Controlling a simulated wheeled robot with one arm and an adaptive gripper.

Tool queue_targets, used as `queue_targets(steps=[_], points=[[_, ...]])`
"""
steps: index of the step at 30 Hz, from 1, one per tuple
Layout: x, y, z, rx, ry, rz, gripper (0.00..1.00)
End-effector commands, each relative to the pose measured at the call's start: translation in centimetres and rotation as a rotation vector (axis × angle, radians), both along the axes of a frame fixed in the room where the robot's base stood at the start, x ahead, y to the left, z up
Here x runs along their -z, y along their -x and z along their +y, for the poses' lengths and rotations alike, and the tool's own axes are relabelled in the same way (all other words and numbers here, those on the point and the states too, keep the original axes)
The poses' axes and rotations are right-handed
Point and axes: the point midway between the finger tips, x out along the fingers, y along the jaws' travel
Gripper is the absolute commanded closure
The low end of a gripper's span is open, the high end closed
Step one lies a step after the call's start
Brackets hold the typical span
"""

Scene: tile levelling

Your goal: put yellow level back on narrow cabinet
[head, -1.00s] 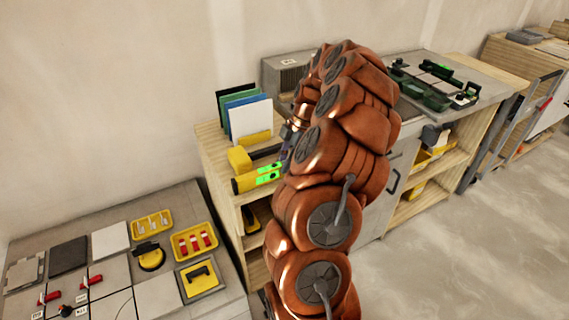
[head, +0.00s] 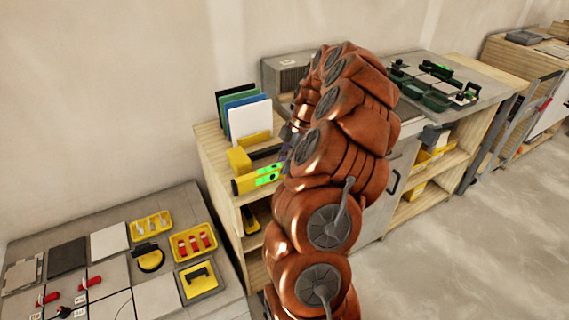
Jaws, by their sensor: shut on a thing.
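The yellow level (head: 256,181) with bright green vials is at the front edge of the narrow cabinet's top, its left end showing. The narrow cabinet (head: 211,151) is pale wood with open shelves. My gripper (head: 287,158) is at the right end of the level and shut on it, mostly hidden behind my copper-coloured arm. I cannot tell whether the level touches the cabinet top or hangs just above it.
On the cabinet, a yellow-and-black tool (head: 244,158) lies right behind the level, and a rack of coloured sheets (head: 248,118) stands farther back. A low table (head: 190,199) with tiles and yellow trays is at left. Open floor (head: 440,260) lies at right.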

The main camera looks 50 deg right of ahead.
Motion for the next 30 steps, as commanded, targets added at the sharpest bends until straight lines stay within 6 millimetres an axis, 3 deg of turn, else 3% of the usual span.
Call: queue_targets(steps=[6, 7, 15, 25, 30], points=[[0.0, 0.0, 0.0, 0.000, 0.000, 0.000, 1.00], [0.0, 0.0, 0.0, 0.000, 0.000, 0.000, 0.76], [0.0, 0.0, 0.0, 0.000, 0.000, 0.000, 0.49], [-0.1, 0.0, -0.1, 0.000, 0.000, 0.000, 0.49], [-1.3, 0.1, -0.7, 0.002, 0.004, -0.003, 0.49]])
